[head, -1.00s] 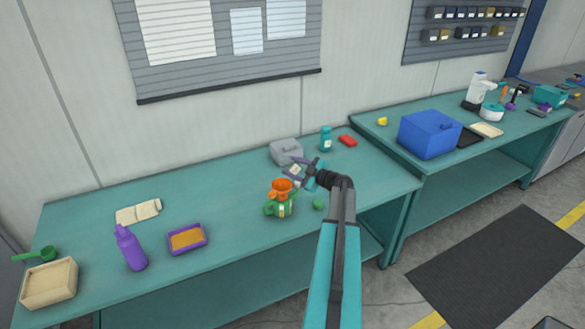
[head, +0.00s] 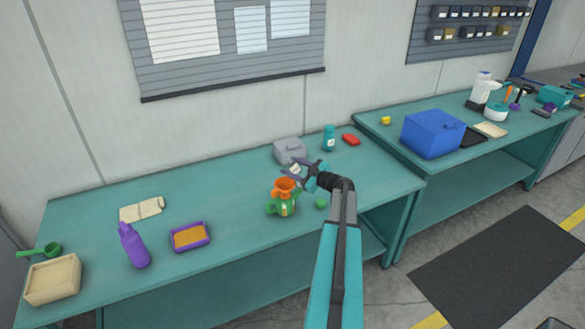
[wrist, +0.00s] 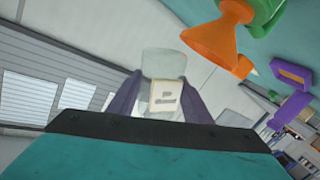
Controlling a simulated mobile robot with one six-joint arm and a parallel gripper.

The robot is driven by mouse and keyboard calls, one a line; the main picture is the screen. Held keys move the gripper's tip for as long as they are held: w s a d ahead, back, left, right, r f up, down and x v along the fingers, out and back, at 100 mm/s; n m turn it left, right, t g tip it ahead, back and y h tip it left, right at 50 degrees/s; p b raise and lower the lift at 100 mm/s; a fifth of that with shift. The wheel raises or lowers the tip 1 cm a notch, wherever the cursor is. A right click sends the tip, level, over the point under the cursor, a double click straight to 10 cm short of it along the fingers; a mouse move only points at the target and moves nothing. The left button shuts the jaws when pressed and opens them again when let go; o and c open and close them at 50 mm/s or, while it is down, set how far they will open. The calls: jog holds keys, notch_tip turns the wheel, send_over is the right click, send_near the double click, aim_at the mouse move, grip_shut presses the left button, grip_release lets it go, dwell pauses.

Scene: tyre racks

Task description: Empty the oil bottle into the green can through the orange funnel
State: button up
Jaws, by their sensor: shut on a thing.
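The green can (head: 283,209) stands on the near bench, and the orange funnel (head: 285,186) sits upright in its top. My gripper (head: 302,171) is shut on a pale grey bottle with a white label, seen in the wrist view (wrist: 164,64) between the purple fingers. I take it to be the oil bottle. It is tilted, close above and right of the funnel. The funnel (wrist: 212,42) and part of the can (wrist: 268,15) show at the upper right of the wrist view. Whether anything flows from the bottle cannot be told.
A green cap (head: 320,204) lies right of the can. A purple bottle (head: 134,246) and a purple tray (head: 190,237) are at left. Bench between is clear.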

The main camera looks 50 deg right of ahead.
jog(key=shift+w+a+f+m+t, duration=0.15)
jog(key=shift+a+m+t, duration=0.15)
jog(key=shift+a+m, duration=0.6)
jog(key=shift+w+a+f+m+t, duration=0.15)
jog(key=shift+a+m, duration=0.2)
jog(key=shift+m, duration=0.25)
jog(key=shift+a+f+m+t, duration=0.15)
jog(key=shift+a+m, duration=0.15)
jog(key=shift+m, duration=0.3)
jog(key=shift+a, duration=0.1)
dwell(0.3)
dwell(0.3)
